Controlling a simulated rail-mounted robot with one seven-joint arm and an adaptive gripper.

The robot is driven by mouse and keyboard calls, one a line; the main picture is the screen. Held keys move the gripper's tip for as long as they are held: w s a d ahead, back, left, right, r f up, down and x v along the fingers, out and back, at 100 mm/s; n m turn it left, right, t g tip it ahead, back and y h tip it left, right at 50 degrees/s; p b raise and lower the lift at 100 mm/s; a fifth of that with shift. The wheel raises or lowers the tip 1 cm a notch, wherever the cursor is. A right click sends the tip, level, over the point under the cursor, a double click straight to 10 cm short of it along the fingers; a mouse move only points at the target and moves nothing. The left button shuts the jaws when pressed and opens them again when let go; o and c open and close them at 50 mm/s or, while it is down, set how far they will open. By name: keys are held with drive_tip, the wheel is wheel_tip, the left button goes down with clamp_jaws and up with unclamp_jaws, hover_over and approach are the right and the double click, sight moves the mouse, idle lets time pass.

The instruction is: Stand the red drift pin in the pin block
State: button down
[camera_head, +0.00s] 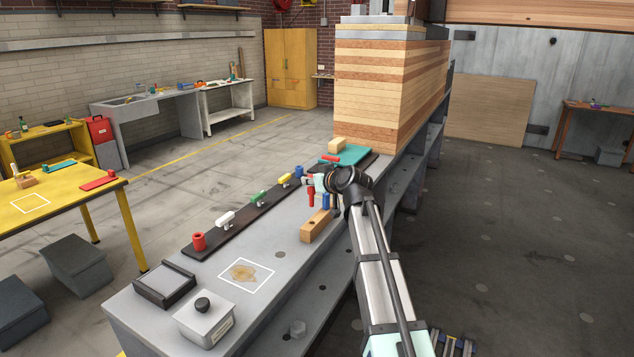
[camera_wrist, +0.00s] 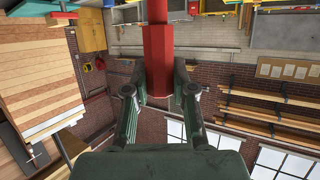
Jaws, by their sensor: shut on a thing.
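The red drift pin (camera_head: 311,198) is upright in my gripper (camera_head: 316,184), above the workbench. In the wrist view the red pin (camera_wrist: 158,55) lies between the two fingers of my gripper (camera_wrist: 160,82), which is shut on it. A wooden block (camera_head: 315,228), apparently the pin block, lies on the bench below and close to the pin. A blue pin (camera_head: 326,201) stands at its far end. The red pin appears clear of the block. The block's top is partly hard to make out at this size.
A dark rail (camera_head: 240,215) with several coloured pieces runs along the bench left of the block. A teal mat (camera_head: 353,155) and another wooden block (camera_head: 337,146) are behind. A grey box with a black knob (camera_head: 204,318) and a black tray (camera_head: 165,285) stand at the front.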

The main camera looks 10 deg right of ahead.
drive_tip(key=shift+s+f+b, duration=0.1)
drive_tip(key=shift+b, duration=0.35)
drive_tip(key=shift+f, duration=0.35)
drive_tip(key=shift+f+b, duration=4.45)
drive_tip(key=shift+f, duration=0.45)
drive_tip(key=shift+c, duration=1.4)
unclamp_jaws()
drive_tip(key=shift+s+d, duration=0.1)
drive_tip(key=v, duration=0.9)
drive_tip(key=shift+s, duration=0.35)
drive_tip(key=shift+d+r, duration=0.1)
drive_tip(key=shift+r, duration=0.05)
